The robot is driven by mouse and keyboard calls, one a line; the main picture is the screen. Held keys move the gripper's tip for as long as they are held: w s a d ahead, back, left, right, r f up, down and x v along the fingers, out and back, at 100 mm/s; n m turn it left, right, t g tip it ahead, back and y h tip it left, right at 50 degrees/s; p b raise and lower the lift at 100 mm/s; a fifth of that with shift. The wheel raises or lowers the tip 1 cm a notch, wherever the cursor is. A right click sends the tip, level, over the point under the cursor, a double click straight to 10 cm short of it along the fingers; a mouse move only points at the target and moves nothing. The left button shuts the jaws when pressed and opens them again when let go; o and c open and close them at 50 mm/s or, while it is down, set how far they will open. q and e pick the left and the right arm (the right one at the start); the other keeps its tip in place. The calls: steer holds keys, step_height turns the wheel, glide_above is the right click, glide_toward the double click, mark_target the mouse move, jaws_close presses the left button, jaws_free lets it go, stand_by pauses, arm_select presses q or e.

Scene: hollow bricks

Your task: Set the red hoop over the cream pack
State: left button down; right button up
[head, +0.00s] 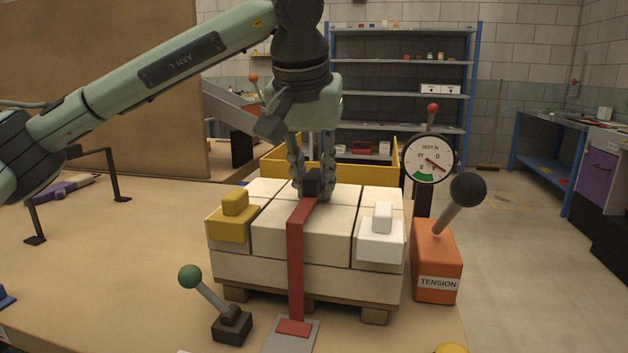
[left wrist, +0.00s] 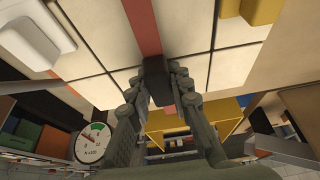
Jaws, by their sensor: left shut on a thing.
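The red hoop (head: 295,255) is a flat band that rises from a grey plate in front of the pack. It runs up the pack's front face, bends over the front top edge and reaches the middle of the top. My left gripper (head: 313,184) points down over the top and is shut on the band's black end block (left wrist: 157,82). The band also shows in the left wrist view (left wrist: 142,25). The cream pack (head: 300,240) is a block of cream bricks on a wooden pallet (head: 305,300). Its far side is hidden. My right gripper is not in view.
A yellow corner piece (head: 233,224) and a white one (head: 380,243) sit on the pack's front corners. An orange TENSION lever box (head: 436,262) and a dial gauge (head: 429,159) stand right. A green-knobbed lever (head: 230,325) stands front left. A yellow frame (head: 380,167) is behind.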

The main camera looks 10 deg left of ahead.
arm_select(q)
steer(key=shift+f, duration=0.1)
steer(key=c, duration=1.4)
jaws_free()
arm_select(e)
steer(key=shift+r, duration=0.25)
arm_select(q)
steer(key=shift+r, duration=0.35)
steer(key=v, duration=1.1)
steer(key=shift+s+r+p, duration=0.25)
steer(key=shift+r+p, duration=0.05)
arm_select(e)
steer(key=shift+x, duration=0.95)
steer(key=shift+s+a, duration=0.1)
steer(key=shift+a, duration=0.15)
